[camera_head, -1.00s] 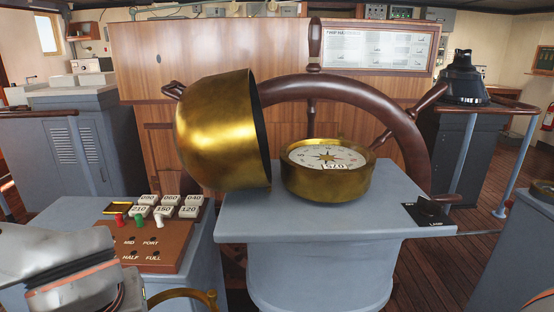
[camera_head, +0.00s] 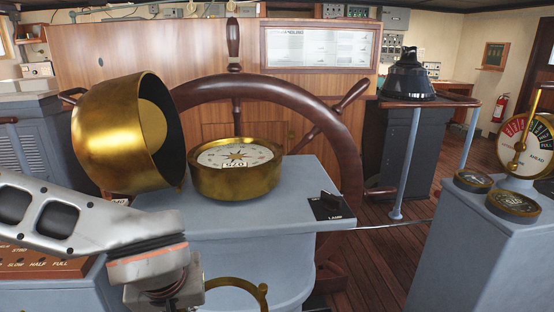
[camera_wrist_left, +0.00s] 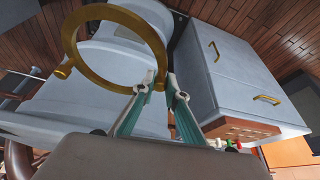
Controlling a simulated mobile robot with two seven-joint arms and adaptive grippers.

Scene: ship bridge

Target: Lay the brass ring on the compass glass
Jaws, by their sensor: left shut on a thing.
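The compass (camera_head: 237,182) is a round brass bowl with a white card and star under its glass, on the grey pedestal top. Its glass is bare. A large brass hood (camera_head: 110,130) stands tilted just left of it, open side to the right. The brass ring (camera_wrist_left: 70,38) is held in the fingers of my left gripper (camera_wrist_left: 168,84), gripped at its edge, with a small knob on the opposite side. In the head view part of the ring (camera_head: 262,294) shows at the bottom edge, in front of and lower than the pedestal top; the left fingertips are hidden there. My right gripper is out of view.
A wooden ship's wheel (camera_head: 349,130) rises close behind the compass. A lamp switch (camera_head: 330,205) sits on the pedestal's right corner. A button panel (camera_head: 45,262) lies at left beneath my left arm. An engine telegraph (camera_head: 525,145) and gauges (camera_head: 512,203) stand at right.

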